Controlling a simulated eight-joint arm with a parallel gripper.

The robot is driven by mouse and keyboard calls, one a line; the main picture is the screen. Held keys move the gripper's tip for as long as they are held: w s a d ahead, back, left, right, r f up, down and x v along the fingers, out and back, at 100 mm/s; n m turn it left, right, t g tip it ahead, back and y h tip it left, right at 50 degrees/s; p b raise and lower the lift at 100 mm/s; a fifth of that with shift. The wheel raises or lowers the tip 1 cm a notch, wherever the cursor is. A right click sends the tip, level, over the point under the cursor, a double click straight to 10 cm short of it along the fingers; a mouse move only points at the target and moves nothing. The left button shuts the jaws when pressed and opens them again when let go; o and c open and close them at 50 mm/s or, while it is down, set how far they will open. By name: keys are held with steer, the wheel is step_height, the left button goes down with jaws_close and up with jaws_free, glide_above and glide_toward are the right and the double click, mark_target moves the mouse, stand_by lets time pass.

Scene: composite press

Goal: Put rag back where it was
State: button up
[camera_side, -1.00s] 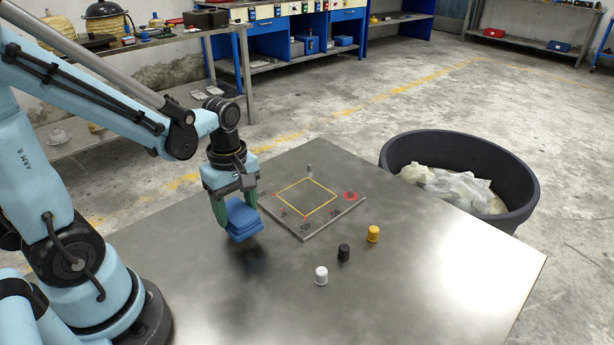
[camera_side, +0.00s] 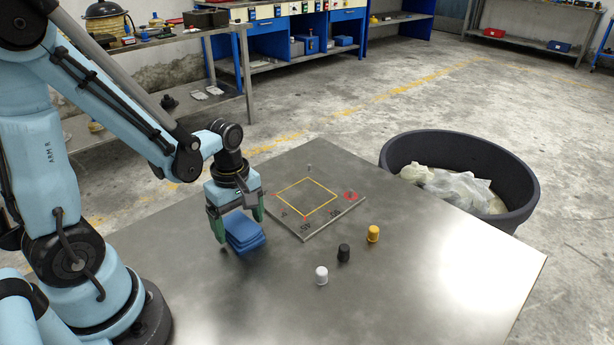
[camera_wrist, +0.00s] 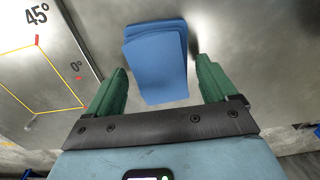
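The rag (camera_side: 244,232) is a folded blue cloth lying on the metal table, left of the square plate. My gripper (camera_side: 236,228) is just above and around it, with a green finger on each side. In the wrist view the rag (camera_wrist: 156,60) shows between and beyond the two green fingertips (camera_wrist: 160,82). A clear gap separates each finger from the cloth, so the gripper is open and not holding it.
The plate (camera_side: 343,212) with a yellow square and red marks lies right of the gripper. White (camera_side: 321,275), black (camera_side: 343,253) and yellow (camera_side: 373,234) small caps stand on the table (camera_side: 430,270). A black tub (camera_side: 515,180) with crumpled bags stands beyond the table's edge. The table's right front is clear.

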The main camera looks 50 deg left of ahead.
mark_target(240, 224)
steer(key=shift+r, duration=0.1)
step_height(240, 224, up, 12)
steer(key=d+m+t, duration=0.1)
steer(key=m+t, duration=0.1)
steer(key=m, duration=0.4)
steer(key=w+d+m+t, duration=0.1)
steer(key=d+m+t, duration=0.1)
steer(key=m, duration=0.4)
steer(key=w+d+m+t, duration=0.1)
steer(key=d+m+t, duration=0.1)
steer(key=m, duration=0.4)
steer(key=shift+d+r+t, duration=0.25)
steer(key=shift+r+t, duration=0.05)
steer(key=shift+t, duration=0.3)
steer(key=shift+o, duration=0.2)
